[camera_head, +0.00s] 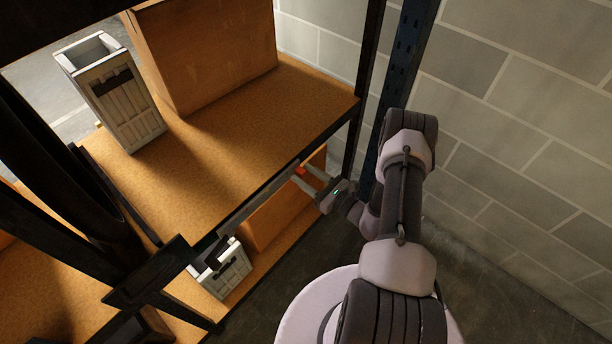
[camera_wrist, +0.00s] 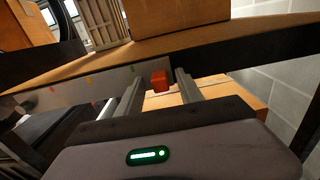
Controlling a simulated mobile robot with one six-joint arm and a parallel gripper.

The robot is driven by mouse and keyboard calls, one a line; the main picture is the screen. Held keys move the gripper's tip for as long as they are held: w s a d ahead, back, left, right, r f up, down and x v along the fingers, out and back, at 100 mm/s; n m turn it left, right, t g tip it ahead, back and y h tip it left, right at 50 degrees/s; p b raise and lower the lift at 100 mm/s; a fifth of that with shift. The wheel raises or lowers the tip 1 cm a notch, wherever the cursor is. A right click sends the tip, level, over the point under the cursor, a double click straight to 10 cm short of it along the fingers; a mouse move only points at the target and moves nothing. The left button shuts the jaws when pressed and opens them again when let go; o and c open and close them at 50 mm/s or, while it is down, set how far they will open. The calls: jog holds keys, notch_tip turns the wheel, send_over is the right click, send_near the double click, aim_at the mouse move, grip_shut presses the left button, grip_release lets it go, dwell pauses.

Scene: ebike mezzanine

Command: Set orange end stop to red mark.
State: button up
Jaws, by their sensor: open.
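The orange end stop (camera_wrist: 160,81) is a small block on the front edge of the shelf. In the wrist view it lies between the two fingers of my gripper (camera_wrist: 159,76), with a visible gap on each side. It also shows in the head view (camera_head: 300,171), close to the tips of my gripper (camera_head: 304,175). My gripper is open and holds nothing. A grey rail (camera_wrist: 105,84) runs left from the stop along the shelf edge, with small coloured marks on it.
The shelf (camera_head: 230,150) carries a white-grey crate (camera_head: 128,115) and a large cardboard box (camera_head: 205,55). Another crate (camera_head: 222,272) and a box (camera_head: 275,215) stand on the lower shelf. A dark upright (camera_head: 368,80) and block wall (camera_head: 520,130) bound the right side.

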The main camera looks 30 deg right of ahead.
grip_shut()
dwell(1.3)
